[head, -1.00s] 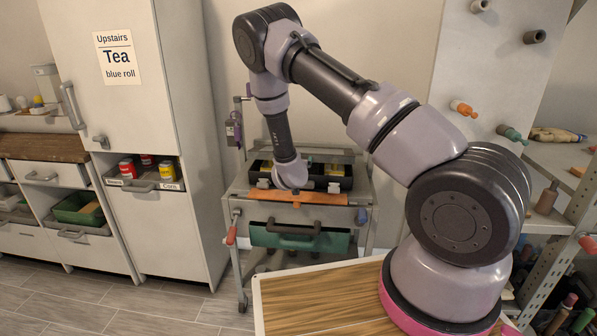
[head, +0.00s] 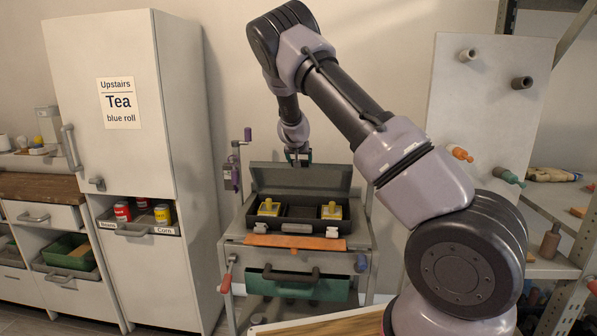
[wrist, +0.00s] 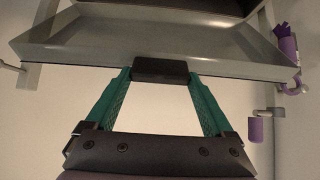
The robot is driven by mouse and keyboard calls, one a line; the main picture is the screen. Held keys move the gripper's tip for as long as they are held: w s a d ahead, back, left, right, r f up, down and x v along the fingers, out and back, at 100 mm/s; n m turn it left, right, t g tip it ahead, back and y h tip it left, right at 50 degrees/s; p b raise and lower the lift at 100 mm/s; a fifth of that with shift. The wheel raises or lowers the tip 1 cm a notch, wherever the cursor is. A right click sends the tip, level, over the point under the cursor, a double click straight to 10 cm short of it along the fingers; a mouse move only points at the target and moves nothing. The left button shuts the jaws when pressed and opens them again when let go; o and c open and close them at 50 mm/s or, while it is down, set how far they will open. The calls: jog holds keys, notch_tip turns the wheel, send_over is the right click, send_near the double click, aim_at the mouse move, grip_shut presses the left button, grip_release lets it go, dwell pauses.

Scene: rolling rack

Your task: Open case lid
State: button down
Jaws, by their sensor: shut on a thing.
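The case (head: 275,222) stands open on top of the rolling rack. It is black inside, with two yellow items (head: 268,207) (head: 331,210) and two light latches on its front. Its grey lid (head: 325,178) stands raised at the back. My gripper (head: 298,160) is at the lid's upper edge. In the wrist view the green fingers of my gripper (wrist: 160,75) reach to a dark tab (wrist: 160,70) at the edge of the lid (wrist: 80,40) and are shut on it. The contact faces are hidden.
An orange strip (head: 295,242) lies along the rack's (head: 237,250) front edge, above a green case (head: 290,287) with a dark handle. A white cabinet (head: 185,110) stands left. A pegboard (head: 480,110) and shelving stand right.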

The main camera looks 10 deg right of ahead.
jog(key=w+d+r, duration=0.2)
jog(key=w, duration=0.5)
jog(key=shift+d+r+g, duration=0.15)
jog(key=shift+r+g, duration=0.15)
jog(key=shift+r, duration=0.05)
jog(key=shift+s+f, duration=0.1)
dwell(0.8)
grip_release()
jog(key=v, duration=1)
jog(key=shift+s+r, duration=0.25)
jog(key=shift+r, duration=0.1)
